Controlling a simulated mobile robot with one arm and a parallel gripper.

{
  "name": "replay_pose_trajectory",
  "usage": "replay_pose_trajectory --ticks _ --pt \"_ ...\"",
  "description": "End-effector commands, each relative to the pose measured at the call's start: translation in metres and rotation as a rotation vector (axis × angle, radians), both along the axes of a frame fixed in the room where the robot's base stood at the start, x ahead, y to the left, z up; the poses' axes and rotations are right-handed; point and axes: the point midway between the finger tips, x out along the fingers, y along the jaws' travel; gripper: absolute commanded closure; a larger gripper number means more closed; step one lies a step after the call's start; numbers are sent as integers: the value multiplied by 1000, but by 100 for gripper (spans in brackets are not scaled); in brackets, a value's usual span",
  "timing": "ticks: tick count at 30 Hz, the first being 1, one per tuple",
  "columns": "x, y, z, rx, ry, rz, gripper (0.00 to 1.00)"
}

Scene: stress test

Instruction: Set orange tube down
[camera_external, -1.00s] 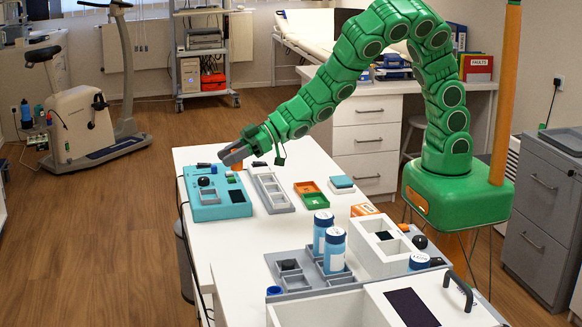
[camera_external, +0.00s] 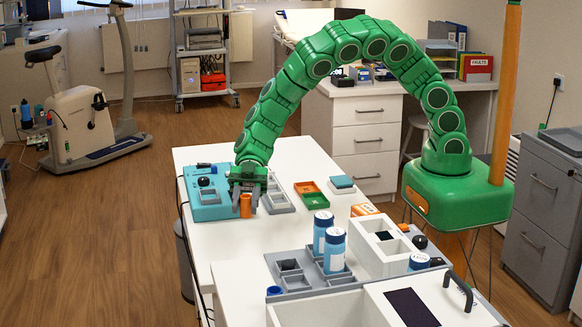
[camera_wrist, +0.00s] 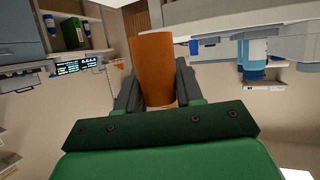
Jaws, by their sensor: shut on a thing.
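The orange tube (camera_external: 245,206) is upright in my gripper (camera_external: 246,190) at the far left part of the white table. In the wrist view my gripper (camera_wrist: 157,90) has its two dark fingers on either side of the orange tube (camera_wrist: 153,62), shut on it. The tube is at the front right edge of the teal device (camera_external: 219,205) and left of the grey tray (camera_external: 278,203). I cannot tell whether its bottom touches the table.
A green and orange tray (camera_external: 312,200) and a teal box (camera_external: 342,184) lie to the right. Blue-and-white bottles (camera_external: 334,250) stand in a grey rack nearer the camera. White tabletop (camera_external: 240,240) is bare in front of the tube.

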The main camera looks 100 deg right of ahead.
Motion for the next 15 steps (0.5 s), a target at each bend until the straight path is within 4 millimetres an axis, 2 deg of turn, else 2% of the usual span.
replay_pose_trajectory --ticks 6,15 --pt "-11 1 -7 -1 -2 89 93" --pt "-12 1 -24 0 1 97 93"
